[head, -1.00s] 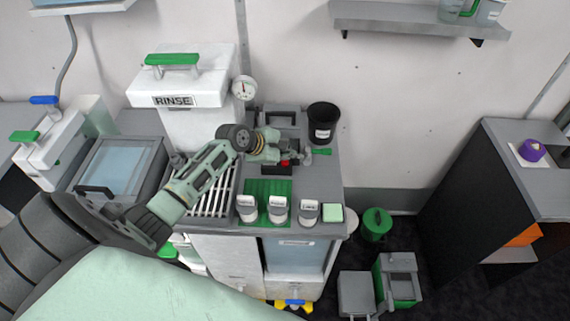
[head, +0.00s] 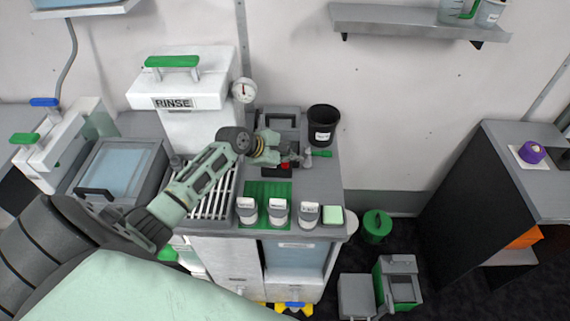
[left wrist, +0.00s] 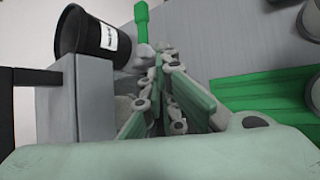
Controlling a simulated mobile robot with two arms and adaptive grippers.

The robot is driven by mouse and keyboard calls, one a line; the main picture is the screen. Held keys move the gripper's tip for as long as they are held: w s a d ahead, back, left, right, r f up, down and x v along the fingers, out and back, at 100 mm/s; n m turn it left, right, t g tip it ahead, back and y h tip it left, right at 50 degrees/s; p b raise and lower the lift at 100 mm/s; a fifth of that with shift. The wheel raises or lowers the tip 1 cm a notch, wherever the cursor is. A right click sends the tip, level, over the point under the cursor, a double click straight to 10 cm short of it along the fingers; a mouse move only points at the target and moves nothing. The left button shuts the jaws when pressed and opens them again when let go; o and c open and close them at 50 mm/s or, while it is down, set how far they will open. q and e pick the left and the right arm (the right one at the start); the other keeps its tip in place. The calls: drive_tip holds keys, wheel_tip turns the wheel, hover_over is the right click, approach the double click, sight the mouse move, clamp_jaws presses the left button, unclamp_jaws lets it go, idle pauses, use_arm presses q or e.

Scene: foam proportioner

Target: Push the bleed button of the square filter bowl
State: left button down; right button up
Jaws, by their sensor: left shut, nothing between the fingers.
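My left gripper (head: 288,160) reaches over the counter under the gauge. Its fingers are shut and empty, and they also show in the left wrist view (left wrist: 168,62). They are beside a small fitting with a red part (head: 285,166) and a grey upright part (head: 308,157) with a green handle (head: 322,154). The green handle also shows in the left wrist view (left wrist: 142,25). I cannot make out the square filter bowl or its bleed button clearly; the gripper covers part of this spot. My right gripper is not in view.
A black cup (head: 323,126) stands behind the fitting. White containers (head: 278,211) stand at the counter's front, some on a green mat (head: 254,190). A white RINSE unit (head: 195,85) with a gauge (head: 244,90) stands at the left.

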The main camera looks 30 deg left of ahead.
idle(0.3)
use_arm(q)
drive_tip(key=shift+f, duration=0.15)
drive_tip(key=shift+f, duration=0.25)
drive_tip(key=shift+f, duration=0.45)
idle(0.7)
idle(0.3)
drive_tip(key=shift+r+p, duration=0.9)
drive_tip(key=shift+p, duration=0.25)
